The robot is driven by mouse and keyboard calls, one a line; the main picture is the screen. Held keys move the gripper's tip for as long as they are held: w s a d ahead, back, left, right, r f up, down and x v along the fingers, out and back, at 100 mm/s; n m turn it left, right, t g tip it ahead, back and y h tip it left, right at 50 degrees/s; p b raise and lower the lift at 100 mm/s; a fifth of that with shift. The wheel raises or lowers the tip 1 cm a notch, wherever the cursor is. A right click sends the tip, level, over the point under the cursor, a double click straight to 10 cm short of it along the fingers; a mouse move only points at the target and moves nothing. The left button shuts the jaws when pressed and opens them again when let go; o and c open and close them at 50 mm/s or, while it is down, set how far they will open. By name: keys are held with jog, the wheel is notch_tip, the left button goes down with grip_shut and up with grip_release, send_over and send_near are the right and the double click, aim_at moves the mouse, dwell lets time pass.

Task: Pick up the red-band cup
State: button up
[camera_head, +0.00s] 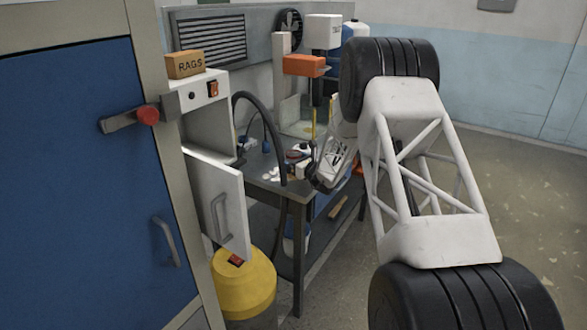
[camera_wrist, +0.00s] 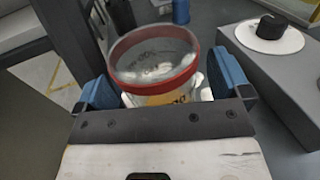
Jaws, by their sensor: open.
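The red-band cup (camera_wrist: 155,85) is a clear cup with a red band around its rim and some yellow and dark print on its side, seen from above in the wrist view. My gripper (camera_wrist: 166,82) is open, with one blue finger pad to the left of the cup and the other to its right. The cup stands between the pads; I cannot tell if either touches it. The cup's lower part is hidden by my gripper's palm. In the head view my gripper (camera_head: 312,172) is over the front of the workbench (camera_head: 290,193), small and partly hidden.
A grey block with a white disc and black knob (camera_wrist: 271,27) stands right of the cup. A dark blue object (camera_wrist: 180,11) is behind it. In the head view, a white cabinet door (camera_head: 215,200) stands open near a yellow container (camera_head: 243,285), left of the bench.

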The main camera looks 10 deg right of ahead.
aim_at(299, 156)
jog(key=c, duration=1)
jog(key=shift+r, duration=0.2)
jog(key=shift+c, duration=0.2)
jog(key=shift+r, duration=0.55)
notch_tip(299, 156, up, 2)
jog(key=s+r, duration=0.1)
jog(key=s, duration=1.5)
jog(key=shift+a+r, duration=0.25)
jog(key=shift+a, duration=0.2)
